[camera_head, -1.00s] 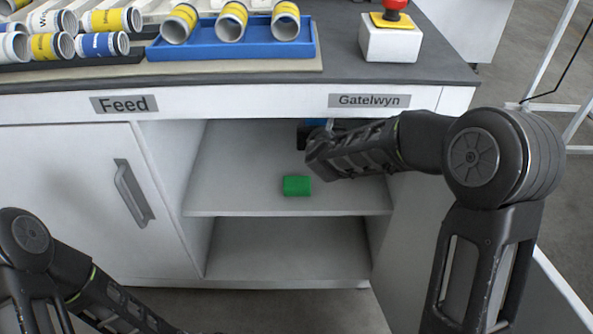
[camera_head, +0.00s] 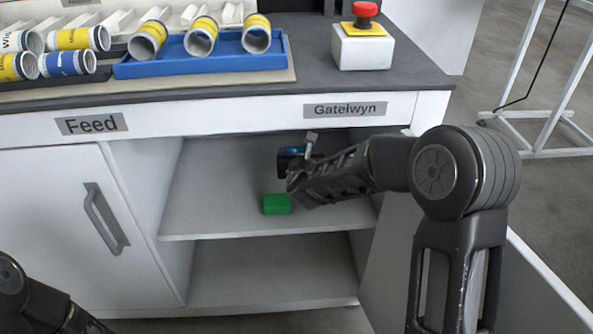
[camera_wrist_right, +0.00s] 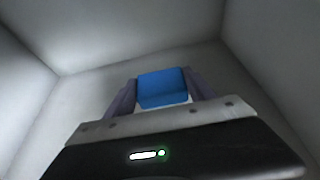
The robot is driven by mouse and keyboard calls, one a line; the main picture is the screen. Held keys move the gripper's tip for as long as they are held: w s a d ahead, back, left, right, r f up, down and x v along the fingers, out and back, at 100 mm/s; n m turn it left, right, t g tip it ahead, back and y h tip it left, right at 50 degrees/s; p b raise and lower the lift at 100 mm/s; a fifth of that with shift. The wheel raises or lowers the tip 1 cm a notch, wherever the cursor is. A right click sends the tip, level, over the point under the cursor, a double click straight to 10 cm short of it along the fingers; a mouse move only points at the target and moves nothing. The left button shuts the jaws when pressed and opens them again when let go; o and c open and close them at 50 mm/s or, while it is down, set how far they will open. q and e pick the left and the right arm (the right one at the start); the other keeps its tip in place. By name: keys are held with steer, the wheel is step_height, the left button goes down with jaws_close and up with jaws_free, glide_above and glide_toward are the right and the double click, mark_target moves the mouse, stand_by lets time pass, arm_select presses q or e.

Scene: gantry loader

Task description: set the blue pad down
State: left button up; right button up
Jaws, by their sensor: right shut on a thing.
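The blue pad (camera_wrist_right: 162,87) is held between the fingers of my right gripper (camera_wrist_right: 161,92) in the right wrist view. In the head view a small strip of the blue pad (camera_head: 294,149) shows at my right gripper (camera_head: 292,160), inside the open cupboard above its upper shelf (camera_head: 215,205). Whether the pad touches any surface cannot be told. My left gripper is out of view; only a part of my left arm shows at the lower left.
A green block (camera_head: 277,204) lies on the upper shelf near its front edge, below and left of my right gripper. The lower shelf (camera_head: 260,270) is bare. An open door (camera_head: 520,290) stands at the right. A blue tray (camera_head: 200,64) with yellow-banded cylinders sits on the counter.

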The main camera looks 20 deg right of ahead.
steer(key=shift+f+b, duration=1.15)
steer(key=shift+f, duration=1.3)
steer(key=shift+f, duration=0.1)
steer(key=o, duration=1.3)
steer(key=shift+s+a+r, duration=0.15)
steer(key=shift+s+r, duration=0.2)
steer(key=shift+s, duration=0.1)
steer(key=p+v, duration=0.3)
steer(key=v, duration=0.7)
steer(key=shift+a+r, duration=0.1)
steer(key=shift+s, duration=0.45)
